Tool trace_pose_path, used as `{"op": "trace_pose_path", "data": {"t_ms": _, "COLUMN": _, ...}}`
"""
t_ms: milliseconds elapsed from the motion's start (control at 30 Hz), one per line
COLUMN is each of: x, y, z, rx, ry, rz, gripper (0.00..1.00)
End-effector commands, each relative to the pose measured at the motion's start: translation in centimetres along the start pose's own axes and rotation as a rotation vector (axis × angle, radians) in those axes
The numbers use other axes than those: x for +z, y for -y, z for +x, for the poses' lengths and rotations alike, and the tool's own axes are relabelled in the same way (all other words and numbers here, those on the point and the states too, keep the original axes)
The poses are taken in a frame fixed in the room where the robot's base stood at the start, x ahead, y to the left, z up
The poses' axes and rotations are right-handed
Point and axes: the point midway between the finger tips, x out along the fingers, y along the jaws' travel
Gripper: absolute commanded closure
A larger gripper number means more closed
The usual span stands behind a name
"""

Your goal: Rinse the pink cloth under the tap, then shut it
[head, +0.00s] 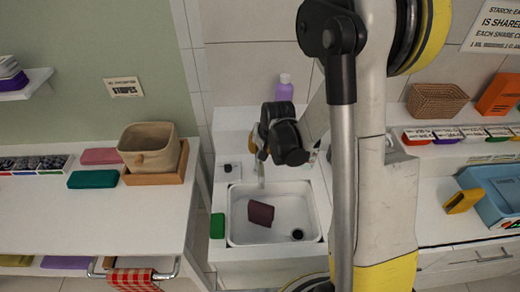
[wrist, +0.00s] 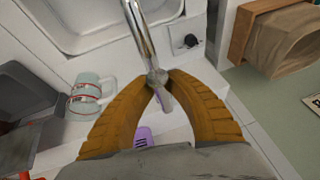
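A dark plum-pink cloth (head: 260,212) lies flat in the white sink basin (head: 234,222), left of the drain. The chrome tap (head: 261,175) stands at the back of the basin; it also shows in the wrist view (wrist: 141,32). My gripper (wrist: 160,82) has its two yellow-brown fingers closed in around the short lever (wrist: 166,101) at the tap's base. In the head view my gripper's dark body hangs over the tap and hides its top. I cannot tell whether water is running.
A lavender bottle (head: 284,88) stands behind the tap. A glass jar (wrist: 88,89) is near my fingers. A pink folded cloth (head: 101,156), a green one (head: 93,179) and a basket (head: 148,146) sit on the left counter. A blue crate (head: 490,198) is at right.

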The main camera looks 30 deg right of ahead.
Motion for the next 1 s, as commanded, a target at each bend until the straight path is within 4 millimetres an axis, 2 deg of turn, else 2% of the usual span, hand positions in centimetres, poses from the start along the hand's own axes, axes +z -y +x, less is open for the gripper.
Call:
{"op": "trace_pose_path", "data": {"t_ms": 333, "x": -0.3, "y": 0.0, "z": -0.1, "rx": 0.003, "ry": 0.022, "rz": 0.004, "gripper": 1.0}}
{"op": "trace_pose_path", "data": {"t_ms": 700, "x": -2.0, "y": 0.5, "z": -1.6, "rx": 0.037, "ry": 0.317, "rz": 0.051, "gripper": 1.0}}
{"op": "trace_pose_path", "data": {"t_ms": 1000, "x": -2.1, "y": 0.5, "z": -1.8, "rx": 0.041, "ry": 0.343, "rz": 0.055, "gripper": 1.0}}
